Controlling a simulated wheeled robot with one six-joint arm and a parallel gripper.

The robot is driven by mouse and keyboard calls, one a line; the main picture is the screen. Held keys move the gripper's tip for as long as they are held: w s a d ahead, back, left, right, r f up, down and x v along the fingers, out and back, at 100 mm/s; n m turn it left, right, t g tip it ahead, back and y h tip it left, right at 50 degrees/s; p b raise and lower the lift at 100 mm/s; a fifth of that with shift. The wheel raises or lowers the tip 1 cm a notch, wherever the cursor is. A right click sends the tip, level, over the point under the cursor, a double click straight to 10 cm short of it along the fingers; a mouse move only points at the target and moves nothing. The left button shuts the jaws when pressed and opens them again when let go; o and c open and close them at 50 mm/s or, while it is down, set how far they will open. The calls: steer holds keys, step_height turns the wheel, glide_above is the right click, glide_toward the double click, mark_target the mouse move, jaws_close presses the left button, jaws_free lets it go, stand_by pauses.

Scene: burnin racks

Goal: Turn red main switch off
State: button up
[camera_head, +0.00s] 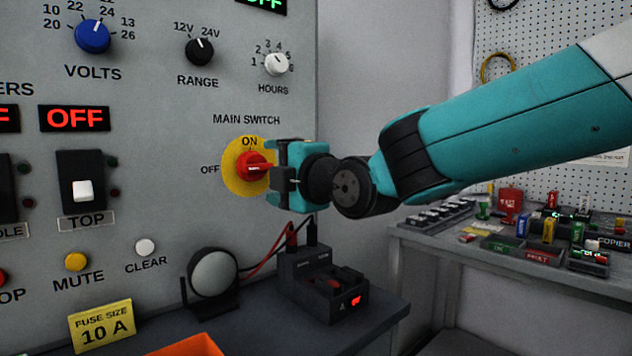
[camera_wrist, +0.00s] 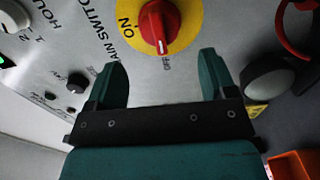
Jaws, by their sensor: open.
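The red main switch (camera_head: 253,166) is a rotary knob on a yellow round plate (camera_head: 232,172) on the grey panel, with ON above and OFF to the left. In the wrist view the red knob (camera_wrist: 158,25) lies beyond the fingertips, and its white mark points toward the OFF label. My gripper (camera_head: 278,170) is open just in front of the switch, to its right in the head view. In the wrist view the two fingers of my gripper (camera_wrist: 162,75) are apart with nothing between them. No contact with the knob is visible.
A black device with cables (camera_head: 325,285) and a round mirror-like disc (camera_head: 213,273) stand on the shelf below the panel. An orange bin (camera_head: 190,346) is at the bottom. A cluttered side bench (camera_head: 470,258) is at right. Other knobs, such as HOURS (camera_head: 277,64), are above.

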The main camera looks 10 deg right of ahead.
steer(key=v, duration=1)
steer(key=shift+b, duration=0.3)
steer(key=shift+s+d, duration=0.1)
steer(key=s+d+f+m+g+h, duration=0.35)
steer(key=s+f+m+g, duration=0.35)
steer(key=s+f+m, duration=0.25)
steer(key=s+d+f+m+g+h, duration=0.2)
steer(key=s+d+f+m+g, duration=0.2)
steer(key=s+f+m+g, duration=0.55)
step_height(320, 180, up, 20)
steer(key=s+n+t+p, duration=0.1)
steer(key=s+p, duration=0.1)
steer(key=p, duration=2)
steer(key=shift+s+d+f, duration=0.25)
steer(key=shift+s+d, duration=0.05)
steer(key=shift+s, duration=0.05)
steer(key=shift+t, duration=0.25)
